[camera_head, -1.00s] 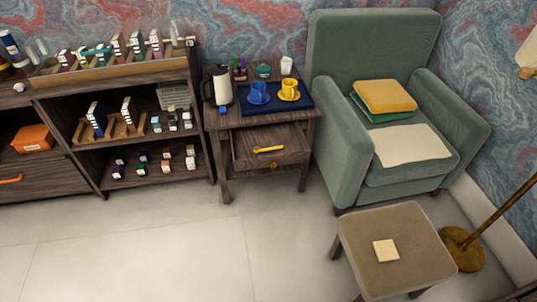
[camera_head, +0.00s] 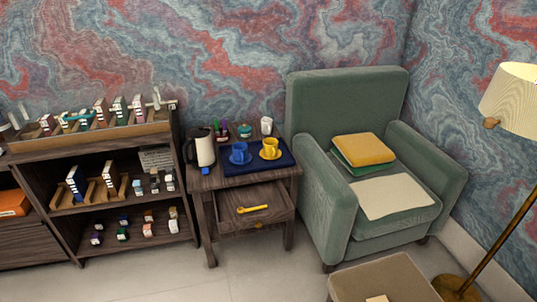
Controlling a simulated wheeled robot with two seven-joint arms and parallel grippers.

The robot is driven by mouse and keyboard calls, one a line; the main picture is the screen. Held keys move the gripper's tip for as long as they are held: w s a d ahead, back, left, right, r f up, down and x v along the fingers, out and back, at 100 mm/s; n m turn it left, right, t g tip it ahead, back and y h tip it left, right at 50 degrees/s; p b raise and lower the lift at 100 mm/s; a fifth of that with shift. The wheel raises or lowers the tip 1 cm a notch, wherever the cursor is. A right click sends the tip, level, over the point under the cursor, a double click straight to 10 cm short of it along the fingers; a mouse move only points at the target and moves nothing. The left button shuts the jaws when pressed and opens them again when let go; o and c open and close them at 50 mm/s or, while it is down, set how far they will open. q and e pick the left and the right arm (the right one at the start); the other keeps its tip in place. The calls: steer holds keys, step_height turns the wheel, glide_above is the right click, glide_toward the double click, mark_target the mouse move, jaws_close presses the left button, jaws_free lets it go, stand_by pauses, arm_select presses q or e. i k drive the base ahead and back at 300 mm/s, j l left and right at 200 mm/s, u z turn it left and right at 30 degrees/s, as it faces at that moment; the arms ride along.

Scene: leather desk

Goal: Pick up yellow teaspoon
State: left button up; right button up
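The drawer is pulled out below the tabletop. Neither of my grippers shows in the head view.
On the tabletop are a white and black kettle (camera_head: 204,148), a blue tray (camera_head: 232,170) with a blue cup (camera_head: 240,153) and a yellow cup (camera_head: 270,148). A shelf unit (camera_head: 62,223) stands left, a green armchair (camera_head: 348,100) right, a footstool (camera_head: 385,278) in front. Floor (camera_head: 255,280) before the table is clear.

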mark_target(241, 210)
steer(key=i+j+z, duration=0.7)
steer(key=i+j, duration=0.25)
